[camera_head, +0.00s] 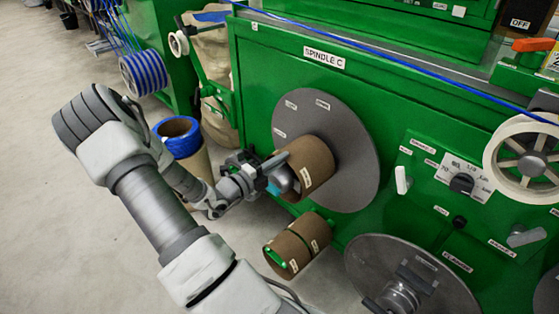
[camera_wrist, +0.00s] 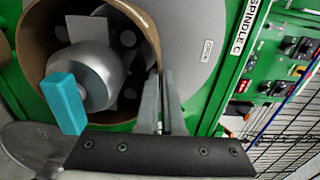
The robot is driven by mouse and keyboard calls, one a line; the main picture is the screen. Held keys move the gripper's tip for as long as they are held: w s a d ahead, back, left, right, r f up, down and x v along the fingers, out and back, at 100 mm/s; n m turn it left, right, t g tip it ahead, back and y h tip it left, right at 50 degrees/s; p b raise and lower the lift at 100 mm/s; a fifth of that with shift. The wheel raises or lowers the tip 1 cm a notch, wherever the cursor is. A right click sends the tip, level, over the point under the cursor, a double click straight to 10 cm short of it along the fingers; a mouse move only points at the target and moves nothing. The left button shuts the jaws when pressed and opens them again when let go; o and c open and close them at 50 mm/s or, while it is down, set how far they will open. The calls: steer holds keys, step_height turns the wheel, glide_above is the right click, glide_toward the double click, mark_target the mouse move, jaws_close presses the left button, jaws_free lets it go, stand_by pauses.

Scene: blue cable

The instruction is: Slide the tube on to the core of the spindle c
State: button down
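The brown cardboard tube (camera_head: 314,163) sits in front of the grey disc (camera_head: 352,150) of spindle C, under the "SPINDLE C" label (camera_head: 324,57). In the wrist view, the tube (camera_wrist: 30,45) surrounds the silver core (camera_wrist: 98,68), which shows inside it with a cyan lever (camera_wrist: 66,102) at its front. My gripper (camera_head: 284,157) is at the near, left end of the tube. In the wrist view, my gripper's fingers (camera_wrist: 160,78) are close together on the tube's wall at the right of its rim. Whether the tube's far end touches the disc is hidden.
A lower brown roll (camera_head: 298,246) with a green holder sticks out below the tube. Another grey disc (camera_head: 405,275) stands at lower right. A blue-wrapped roll (camera_head: 180,136) stands on the left. A blue cable (camera_head: 390,55) runs above the green machine.

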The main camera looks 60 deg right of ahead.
steer(key=shift+x, duration=1.05)
stand_by(1.1)
steer(key=shift+s+f, duration=0.1)
steer(key=shift+f, duration=0.35)
stand_by(0.5)
steer(key=shift+c, duration=2.3)
jaws_free()
steer(key=shift+a+f, duration=0.1)
steer(key=shift+w+a+f, duration=0.1)
steer(key=shift+w+f, duration=0.1)
steer(key=shift+f, duration=0.15)
steer(key=shift+c, duration=1.4)
steer(key=shift+w+a, duration=0.15)
steer(key=shift+a, duration=0.55)
